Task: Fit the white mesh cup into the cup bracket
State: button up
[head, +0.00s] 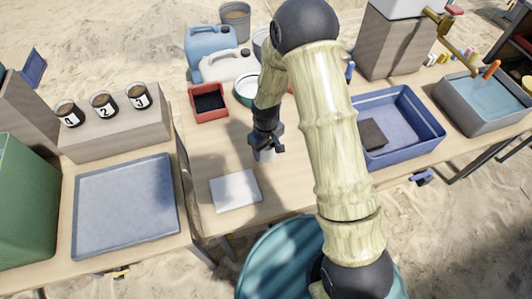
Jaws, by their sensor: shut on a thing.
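My gripper (266,143) points down over the middle table and is shut on a small pale grey-white thing (264,156), which looks like the white mesh cup. The fingers cover much of it, and its mesh is too small to make out. It is behind and above a flat white square plate (236,190) on the table. I cannot surely pick out the cup bracket; my arm hides part of the table.
Several numbered dark cups (104,104) sit on a block (118,134) at left, behind a grey tray (126,206). A red bin (209,117), blue jug (204,43) and white jug (228,66) stand at the back. A blue bin (401,150) is right of my arm.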

notch_tip(320, 180, up, 6)
jog(key=shift+r, duration=0.2)
dwell(0.5)
jog(key=shift+w+d+r+m+p, duration=0.1)
jog(key=shift+w+d+m+p, duration=0.1)
jog(key=shift+d+m+p, duration=0.3)
jog(key=w+d+f+m+p, duration=0.1)
jog(key=d+m+p, duration=0.5)
jog(key=d+p, duration=0.3)
jog(key=d, duration=0.3)
jog(key=shift+w+d+f+m, duration=0.25)
jog(key=shift+d+f+m, duration=0.05)
jog(key=shift+d+m, duration=0.1)
